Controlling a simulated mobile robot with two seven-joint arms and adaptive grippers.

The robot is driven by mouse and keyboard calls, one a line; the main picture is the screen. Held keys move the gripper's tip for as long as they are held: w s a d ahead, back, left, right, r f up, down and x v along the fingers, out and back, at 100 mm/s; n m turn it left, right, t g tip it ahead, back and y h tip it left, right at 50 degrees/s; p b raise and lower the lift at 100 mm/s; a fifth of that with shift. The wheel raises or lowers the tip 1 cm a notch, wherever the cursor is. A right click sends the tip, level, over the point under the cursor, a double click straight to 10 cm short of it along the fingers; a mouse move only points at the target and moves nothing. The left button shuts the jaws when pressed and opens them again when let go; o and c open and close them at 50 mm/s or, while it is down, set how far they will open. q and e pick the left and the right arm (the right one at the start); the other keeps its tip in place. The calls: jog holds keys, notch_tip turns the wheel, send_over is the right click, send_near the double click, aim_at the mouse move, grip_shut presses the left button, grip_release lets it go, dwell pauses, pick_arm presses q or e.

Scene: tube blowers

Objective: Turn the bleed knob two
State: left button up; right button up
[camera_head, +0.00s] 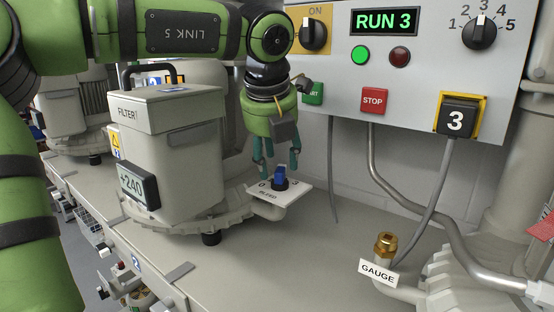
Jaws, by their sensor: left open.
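The bleed knob (281,180) is a small blue handle on a dark round base. It sits on a white plate (293,192) with a 0 at its left and a 3 at its right. My left gripper (277,172) points down right above the knob, with its teal fingers open and apart. One finger is at the knob's left and the other at its right; I cannot tell whether either touches it. The blue handle stands roughly upright in the picture, and its exact pointing is hard to read. My right gripper is not in view.
The filter housing (185,140) with a +240 display (139,186) stands left of the knob. A control panel (430,80) reading RUN 3 hangs behind, with a red STOP button (374,100). A brass gauge fitting (386,244) is at the front right. The bench (270,270) in front is clear.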

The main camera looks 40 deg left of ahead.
pick_arm(q)
jog(key=shift+x, duration=1.15)
jog(key=shift+r, duration=0.1)
grip_shut()
jog(key=shift+w+m, duration=0.1)
jog(key=shift+m, duration=0.3)
jog(key=shift+m+t+h+b, duration=0.35)
jog(key=shift+m+h, duration=0.25)
jog(key=shift+m, duration=0.4)
jog(key=shift+w+m+h, duration=0.1)
jog(key=shift+m+h, duration=0.6)
jog(key=shift+m, duration=1.1)
